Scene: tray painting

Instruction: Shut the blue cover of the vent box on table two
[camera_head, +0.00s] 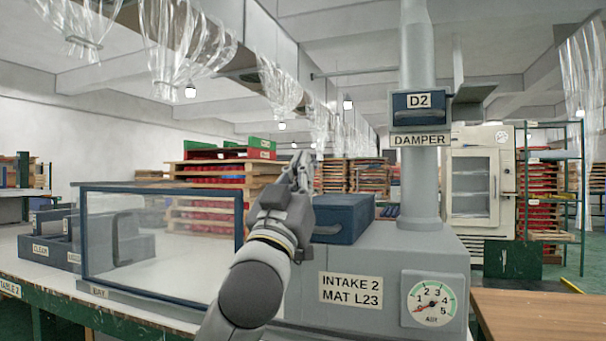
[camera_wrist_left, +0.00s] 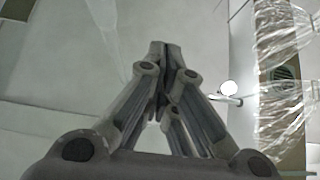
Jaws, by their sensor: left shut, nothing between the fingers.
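The grey vent box (camera_head: 385,262) stands on table two at the centre right, labelled INTAKE 2 MAT L23, with a round dial on its front. A dark blue block-shaped cover (camera_head: 350,217) with a dark handle sits at its top, partly hidden by my left gripper. I cannot tell how far the cover is open. My left gripper (camera_head: 302,160) points upward in front of the cover's left side, shut and empty. In the left wrist view its fingertips (camera_wrist_left: 158,48) meet, with only ceiling and plastic sheeting behind. My right gripper is not in view.
A clear blue-framed panel (camera_head: 160,245) stands upright left of my arm. A grey pipe (camera_head: 416,180) with a blue D2 damper box (camera_head: 420,106) rises from the vent box. Grey bins (camera_head: 60,245) stand at left. A wooden tabletop (camera_head: 545,315) lies at lower right.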

